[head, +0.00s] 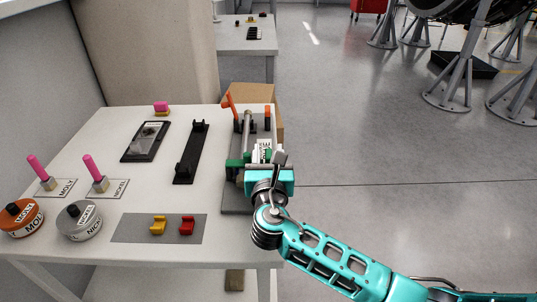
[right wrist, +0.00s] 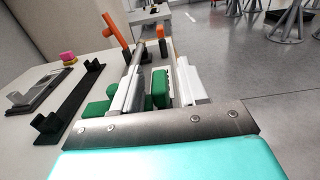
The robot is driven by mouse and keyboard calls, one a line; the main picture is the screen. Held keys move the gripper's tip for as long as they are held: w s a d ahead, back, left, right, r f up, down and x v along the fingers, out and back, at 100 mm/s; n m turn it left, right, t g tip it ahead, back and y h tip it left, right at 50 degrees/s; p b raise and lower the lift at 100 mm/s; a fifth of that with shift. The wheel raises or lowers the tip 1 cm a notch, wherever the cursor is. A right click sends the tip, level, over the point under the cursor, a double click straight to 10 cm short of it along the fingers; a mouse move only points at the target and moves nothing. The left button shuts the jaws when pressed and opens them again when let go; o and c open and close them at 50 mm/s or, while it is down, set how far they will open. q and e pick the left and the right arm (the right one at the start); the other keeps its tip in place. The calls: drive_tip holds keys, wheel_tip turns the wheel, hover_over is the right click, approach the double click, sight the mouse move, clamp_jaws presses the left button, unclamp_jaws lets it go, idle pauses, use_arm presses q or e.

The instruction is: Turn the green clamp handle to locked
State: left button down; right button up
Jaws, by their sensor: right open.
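The clamp fixture (head: 236,195) stands on a dark base plate at the right edge of the white table. It has green parts (head: 238,162) at its near end, and a grey bar runs along it. An upright orange handle (head: 229,101) rises at its far end. In the right wrist view a green block (right wrist: 160,88) shows between the fingers of my right gripper (right wrist: 160,75), which is open. More green parts (right wrist: 98,110) lie left of the fingers. I cannot tell which green part is the handle, or whether a finger touches it. My left gripper is out of view.
A black bracketed rail (head: 188,155) and a dark tray (head: 146,142) lie left of the fixture. Orange (head: 21,217) and grey (head: 79,220) round tins and a mat (head: 130,228) with yellow and red pieces are nearer. A cardboard box (head: 262,96) stands behind.

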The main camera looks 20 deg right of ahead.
clamp_jaws()
idle(0.3)
